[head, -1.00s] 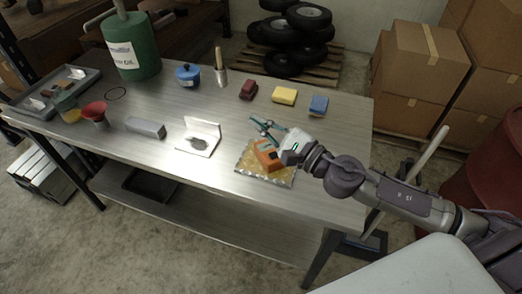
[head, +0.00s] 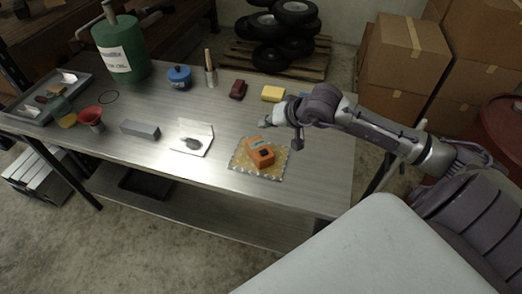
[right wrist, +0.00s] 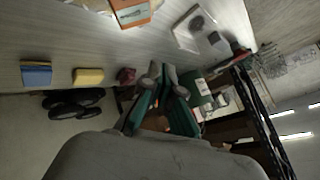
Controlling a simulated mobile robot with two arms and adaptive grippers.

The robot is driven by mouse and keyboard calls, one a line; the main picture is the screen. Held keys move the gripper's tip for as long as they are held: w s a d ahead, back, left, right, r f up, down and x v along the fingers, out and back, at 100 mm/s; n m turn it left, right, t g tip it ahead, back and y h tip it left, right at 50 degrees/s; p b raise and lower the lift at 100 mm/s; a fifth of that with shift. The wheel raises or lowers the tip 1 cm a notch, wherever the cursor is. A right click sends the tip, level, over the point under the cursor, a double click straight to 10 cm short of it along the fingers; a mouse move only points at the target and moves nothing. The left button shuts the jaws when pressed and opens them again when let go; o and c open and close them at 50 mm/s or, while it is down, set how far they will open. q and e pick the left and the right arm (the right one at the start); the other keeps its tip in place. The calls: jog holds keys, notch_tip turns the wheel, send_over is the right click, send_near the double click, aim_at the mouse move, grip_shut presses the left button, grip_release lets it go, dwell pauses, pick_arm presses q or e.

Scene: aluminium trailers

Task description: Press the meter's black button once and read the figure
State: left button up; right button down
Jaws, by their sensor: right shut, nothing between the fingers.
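The orange meter (head: 254,145) lies on a yellowish translucent mat (head: 240,165) near the bench's front right. A dark square patch and a pale display strip show on its top; I cannot read a figure. Part of the meter also shows at the top of the right wrist view (right wrist: 132,14). My right gripper (head: 259,124) is behind the meter in the head view, apart from it, partly hidden by its own wrist. In the right wrist view its teal-sided fingers (right wrist: 162,80) are shut and empty. My left gripper is not in view.
Cartons (head: 405,65) stand at the right.

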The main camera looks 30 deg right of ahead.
jog(key=shift+f, duration=0.1)
jog(key=b, duration=0.2)
send_over(266, 152)
notch_tip(266, 152, down, 6)
jog(key=shift+f, duration=0.2)
jog(key=shift+f+b, duration=0.65)
jog(key=shift+f, duration=0.05)
jog(key=shift+f+b, duration=0.5)
jog(key=shift+b, duration=0.15)
jog(key=shift+r, duration=0.1)
jog(key=shift+f+b, duration=0.45)
jog(key=shift+b, duration=0.3)
